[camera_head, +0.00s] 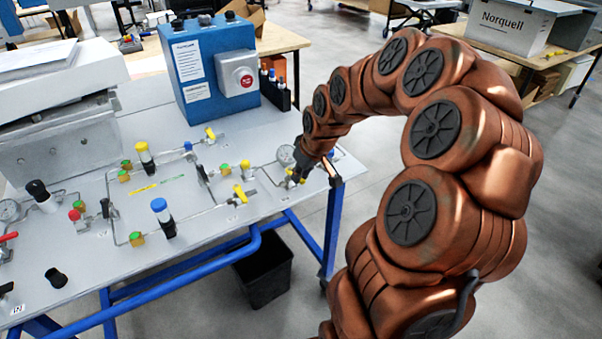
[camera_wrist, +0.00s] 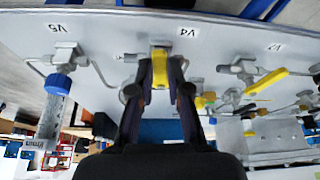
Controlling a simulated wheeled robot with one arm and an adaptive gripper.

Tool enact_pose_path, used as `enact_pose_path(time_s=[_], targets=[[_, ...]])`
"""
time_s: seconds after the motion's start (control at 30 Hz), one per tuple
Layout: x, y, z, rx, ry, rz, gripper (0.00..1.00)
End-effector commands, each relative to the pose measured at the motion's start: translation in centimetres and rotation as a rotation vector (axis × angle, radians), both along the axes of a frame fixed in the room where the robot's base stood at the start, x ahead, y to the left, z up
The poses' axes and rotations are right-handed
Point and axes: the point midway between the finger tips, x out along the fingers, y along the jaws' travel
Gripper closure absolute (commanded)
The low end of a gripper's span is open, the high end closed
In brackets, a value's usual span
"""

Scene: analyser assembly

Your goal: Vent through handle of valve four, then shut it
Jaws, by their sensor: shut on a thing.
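Valve four has a yellow handle (camera_wrist: 160,68) between my fingers in the wrist view, and the "V4" label (camera_wrist: 188,32) lies beside it. My gripper (camera_wrist: 160,82) is shut on this handle. The fingers cover part of it, so its exact turn angle is hard to tell. In the head view my gripper (camera_head: 296,176) is low over the right end of the panel, by the round gauge (camera_head: 286,156), and mostly hides the valve. Whether the valve is open or shut cannot be told.
A blue-knobbed valve (camera_wrist: 58,84) labelled V5 is left in the wrist view. Another yellow handle (camera_wrist: 266,82) and tubing are right. In the head view a blue box with a red button (camera_head: 208,68) stands behind, and the bench's blue leg (camera_head: 333,225) marks its right end.

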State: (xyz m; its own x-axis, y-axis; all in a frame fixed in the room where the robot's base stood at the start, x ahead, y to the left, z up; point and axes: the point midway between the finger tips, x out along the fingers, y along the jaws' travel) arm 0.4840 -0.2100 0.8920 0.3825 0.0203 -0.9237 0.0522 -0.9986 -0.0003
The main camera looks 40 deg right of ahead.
Motion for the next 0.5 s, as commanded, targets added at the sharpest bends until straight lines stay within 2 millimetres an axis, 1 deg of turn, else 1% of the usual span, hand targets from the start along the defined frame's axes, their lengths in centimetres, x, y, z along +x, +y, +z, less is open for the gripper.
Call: enact_pose_path(time_s=[0.17, 0.5], targets=[[0.02, 0.11, -0.24, -0.002, 0.0, -0.018, 1.0], [0.07, 0.74, -0.18, -0.001, -0.001, -0.144, 1.0]])
